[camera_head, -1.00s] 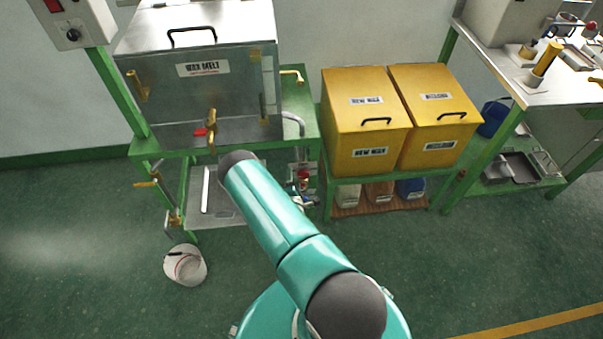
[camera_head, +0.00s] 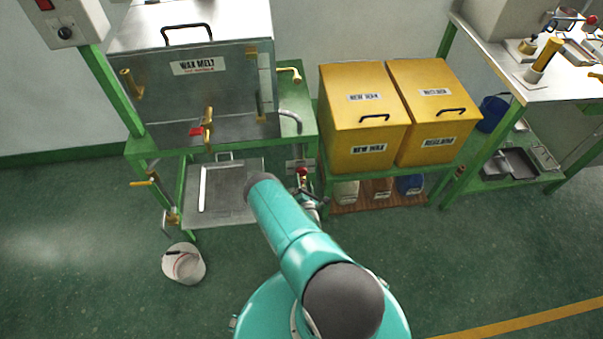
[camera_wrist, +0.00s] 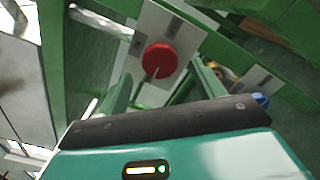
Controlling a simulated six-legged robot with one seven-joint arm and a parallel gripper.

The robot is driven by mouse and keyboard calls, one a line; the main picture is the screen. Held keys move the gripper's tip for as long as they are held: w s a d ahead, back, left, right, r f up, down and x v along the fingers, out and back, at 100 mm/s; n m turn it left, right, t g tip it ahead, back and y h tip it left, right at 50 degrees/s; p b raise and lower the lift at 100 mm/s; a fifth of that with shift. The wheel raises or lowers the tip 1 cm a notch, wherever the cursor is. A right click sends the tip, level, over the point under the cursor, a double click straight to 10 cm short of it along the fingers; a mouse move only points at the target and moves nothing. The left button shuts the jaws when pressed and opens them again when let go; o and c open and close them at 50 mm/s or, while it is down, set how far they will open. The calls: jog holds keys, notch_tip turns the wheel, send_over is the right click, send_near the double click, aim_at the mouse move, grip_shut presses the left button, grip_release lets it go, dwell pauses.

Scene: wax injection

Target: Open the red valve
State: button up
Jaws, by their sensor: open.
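A round red valve knob (camera_wrist: 159,60) sits on a pale plate in the wrist view. In the head view the red valve (camera_head: 302,172) is low at the right side of the wax melt stand. My gripper (camera_wrist: 162,84) shows two green fingers spread apart, with the knob just beyond and between them. I cannot tell whether they touch it. In the head view my gripper (camera_head: 312,208) is just below the valve, mostly hidden behind my arm. The steel wax melt tank (camera_head: 195,95) has a brass tap with a red handle (camera_head: 196,131) on its front.
The green stand (camera_head: 230,148) frames the valve closely. Two yellow bins (camera_head: 365,140) stand to the right, with containers on the shelf (camera_head: 375,208) below. The floor in front is mostly clear.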

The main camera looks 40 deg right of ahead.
aim_at(302, 174)
jog(key=x, duration=0.5)
jog(key=shift+c, duration=0.5)
jog(key=c, duration=0.9)
